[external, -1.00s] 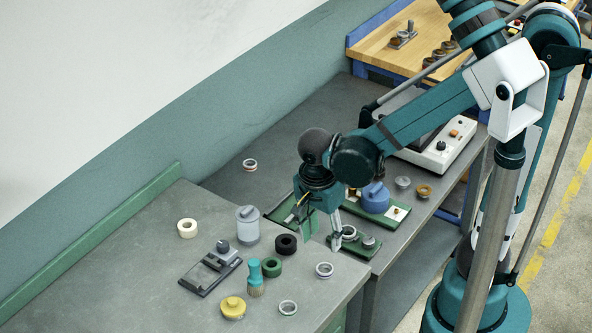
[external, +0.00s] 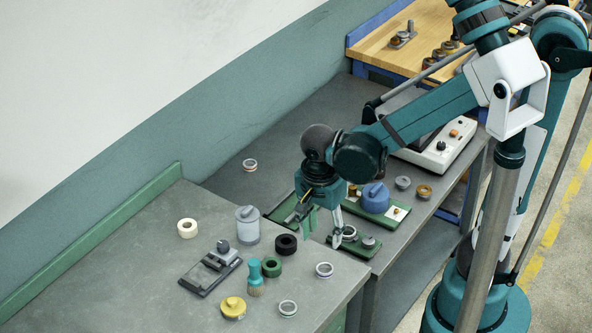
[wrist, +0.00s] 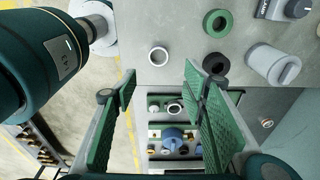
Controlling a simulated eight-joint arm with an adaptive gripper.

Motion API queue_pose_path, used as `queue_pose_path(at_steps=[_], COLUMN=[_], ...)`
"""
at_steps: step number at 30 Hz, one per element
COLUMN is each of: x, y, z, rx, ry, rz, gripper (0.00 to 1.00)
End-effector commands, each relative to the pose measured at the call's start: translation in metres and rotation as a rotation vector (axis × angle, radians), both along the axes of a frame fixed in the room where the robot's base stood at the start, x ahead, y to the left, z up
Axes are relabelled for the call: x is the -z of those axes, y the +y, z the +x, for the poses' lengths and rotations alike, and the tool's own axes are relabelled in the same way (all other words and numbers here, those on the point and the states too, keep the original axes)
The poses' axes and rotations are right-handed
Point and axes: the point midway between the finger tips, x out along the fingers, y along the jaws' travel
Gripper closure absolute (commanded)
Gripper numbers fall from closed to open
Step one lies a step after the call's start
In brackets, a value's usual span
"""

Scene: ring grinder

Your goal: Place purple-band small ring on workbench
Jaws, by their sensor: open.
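My gripper (external: 323,232) is open and empty. It hangs between the near grey bench and the small green tray (external: 335,249), with one finger beside the ring (external: 349,233) on that tray. In the wrist view the green finger pads of my gripper (wrist: 163,98) stand wide apart, and the tray ring (wrist: 174,107) shows between them. A small pale ring (external: 324,269) with a thin coloured band lies on the near workbench (external: 120,262); it also shows in the wrist view (wrist: 158,56). The band colours are too small to tell which ring is purple.
Another ring (external: 288,308) lies at the workbench's front edge. A green ring (external: 271,266), a black ring (external: 286,244), a brush (external: 254,275) and a grey canister (external: 247,226) stand nearby. A red-banded ring (external: 250,165) lies on the back bench. The workbench's left is clear.

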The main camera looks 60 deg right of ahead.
Motion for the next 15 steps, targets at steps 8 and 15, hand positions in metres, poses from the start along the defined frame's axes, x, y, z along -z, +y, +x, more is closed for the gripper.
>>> queue_pose_path(at_steps=[8,15], x=[-0.023,-0.048], y=[-0.009,-0.018], z=[0.002,0.003], rx=[-0.24,-0.522], ry=[-0.064,-0.146], rz=[0.019,0.008], gripper=[0.57,0.57])
